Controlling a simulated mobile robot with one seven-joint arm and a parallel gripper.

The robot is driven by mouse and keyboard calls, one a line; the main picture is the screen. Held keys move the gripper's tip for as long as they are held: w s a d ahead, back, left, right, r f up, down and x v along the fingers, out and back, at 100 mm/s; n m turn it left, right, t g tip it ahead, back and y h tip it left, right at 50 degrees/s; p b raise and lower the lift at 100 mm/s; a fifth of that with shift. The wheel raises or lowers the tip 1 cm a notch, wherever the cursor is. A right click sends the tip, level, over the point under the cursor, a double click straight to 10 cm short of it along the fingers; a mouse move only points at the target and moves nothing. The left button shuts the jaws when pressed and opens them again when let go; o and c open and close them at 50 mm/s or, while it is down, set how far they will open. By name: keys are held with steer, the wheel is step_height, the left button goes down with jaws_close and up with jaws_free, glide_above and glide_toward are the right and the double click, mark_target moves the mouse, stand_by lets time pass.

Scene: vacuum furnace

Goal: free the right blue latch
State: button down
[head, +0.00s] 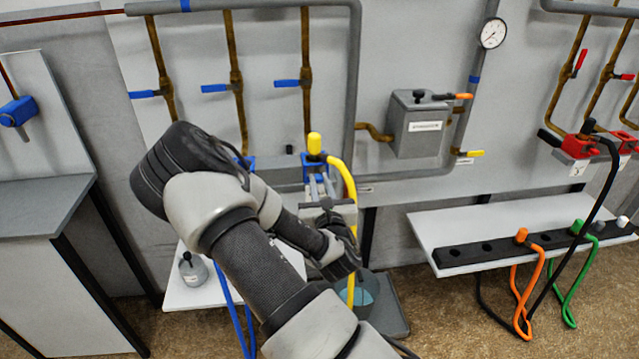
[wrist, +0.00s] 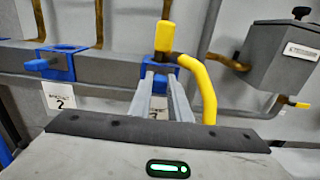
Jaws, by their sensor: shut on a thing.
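The right blue latch (wrist: 160,84) shows as a small blue piece between my gripper's fingertips. My gripper (wrist: 160,76) is shut on it, just below the yellow plug. In the head view my gripper (head: 318,182) reaches the same blue fitting (head: 310,161) on the wall rail. The fingers hide most of the latch and its mount, so I cannot tell its exact position. The yellow plug (wrist: 165,36) stands upright in the fitting, with a yellow hose (wrist: 203,85) curving down on the right. The left blue latch (wrist: 42,65) sits apart on its blue ring bracket, above a label reading 2.
A grey box (head: 417,125) and pipes with blue-handled valves (head: 287,83) are on the wall. A bucket (head: 362,296) stands below my gripper. A white shelf (head: 466,222) with orange and green hoses is at right. A grey cabinet (head: 48,200) stands at left.

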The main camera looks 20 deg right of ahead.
steer(key=c, duration=1.6)
jaws_free()
steer(key=shift+s, duration=0.15)
steer(key=shift+c, duration=0.2)
steer(key=p+v, duration=0.9)
steer(key=v, duration=0.8)
steer(key=shift+s+p, duration=0.2)
steer(key=shift+p, duration=0.15)
steer(key=shift+a+r, duration=0.1)
